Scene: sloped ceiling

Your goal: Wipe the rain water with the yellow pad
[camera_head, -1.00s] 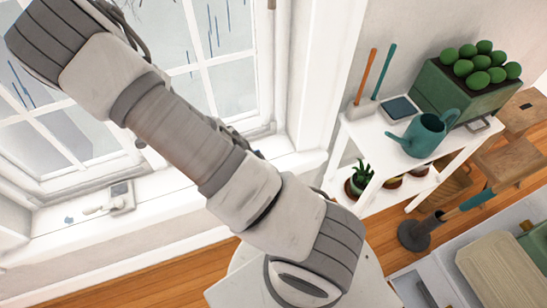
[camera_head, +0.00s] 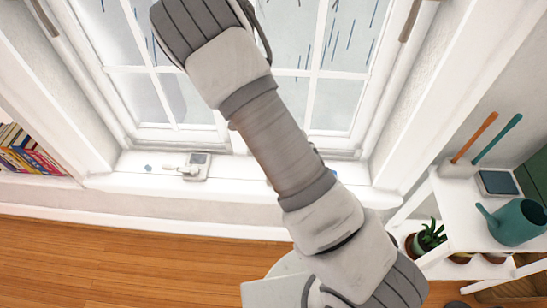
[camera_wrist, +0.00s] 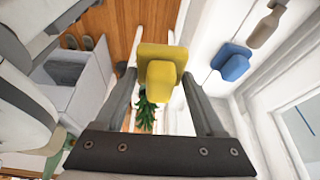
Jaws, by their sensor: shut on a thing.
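In the wrist view, my gripper (camera_wrist: 158,90) is shut on the yellow pad (camera_wrist: 160,68), which sits between the two dark fingers. In the head view, my arm crosses the middle, but the gripper and pad do not show. The white window sill (camera_head: 130,183) runs below the window. A small blue spot (camera_head: 148,168) lies on the sill at the left; I cannot tell if it is water. Rain streaks show in the window panes. No clear puddle of rain water can be made out, and my arm hides part of the sill.
A latch-like fitting (camera_head: 195,167) sits on the sill. Books (camera_head: 28,155) stand at the left. A white shelf (camera_head: 450,215) at the right holds a teal watering can (camera_head: 515,222) and potted plants. A blue block (camera_wrist: 232,62) shows in the wrist view. Wood floor is open at lower left.

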